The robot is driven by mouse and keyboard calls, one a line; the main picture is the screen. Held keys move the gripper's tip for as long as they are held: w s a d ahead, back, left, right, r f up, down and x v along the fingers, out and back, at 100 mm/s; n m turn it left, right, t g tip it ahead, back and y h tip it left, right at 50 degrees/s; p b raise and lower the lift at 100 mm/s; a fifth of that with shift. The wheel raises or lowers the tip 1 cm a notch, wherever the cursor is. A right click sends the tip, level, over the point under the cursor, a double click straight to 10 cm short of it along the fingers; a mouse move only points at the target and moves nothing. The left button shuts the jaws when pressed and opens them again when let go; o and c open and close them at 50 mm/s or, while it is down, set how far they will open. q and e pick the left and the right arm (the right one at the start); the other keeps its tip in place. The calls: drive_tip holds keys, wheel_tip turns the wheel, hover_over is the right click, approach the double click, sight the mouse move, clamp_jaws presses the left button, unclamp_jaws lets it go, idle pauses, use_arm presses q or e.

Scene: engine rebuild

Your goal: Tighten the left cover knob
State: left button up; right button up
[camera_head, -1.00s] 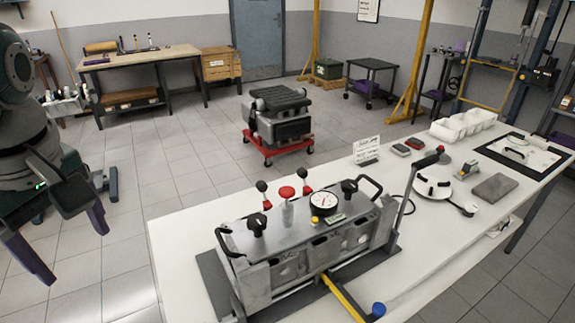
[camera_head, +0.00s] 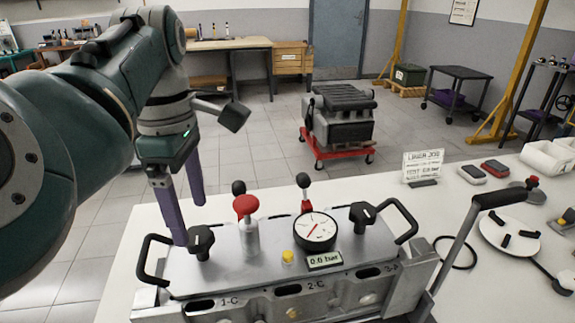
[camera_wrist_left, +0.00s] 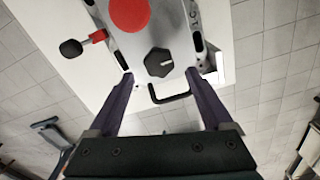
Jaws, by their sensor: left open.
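The left cover knob (camera_head: 201,240) is a black knob standing on the left end of the grey metal cover (camera_head: 225,270). In the left wrist view the knob (camera_wrist_left: 159,62) looks hexagonal with a small pale mark on top. My left gripper (camera_head: 188,223) is open, with its purple fingers pointing down just behind and left of the knob. In the left wrist view the open fingers (camera_wrist_left: 159,76) lie to either side of the knob's line, with nothing between them. Their height against the knob is hard to tell. The right cover knob (camera_head: 363,213) is at the other end. My right gripper is out of view.
A red-topped fitting (camera_head: 247,222), a dial gauge (camera_head: 315,231) and a display reading 0.6 bar (camera_head: 324,261) stand right of the knob. A black handle (camera_head: 152,260) is at its left. A long lever (camera_head: 462,245) rises at the right.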

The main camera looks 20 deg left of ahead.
sight(197, 235)
use_arm(q)
drive_tip(key=shift+f, duration=2)
clamp_jaws()
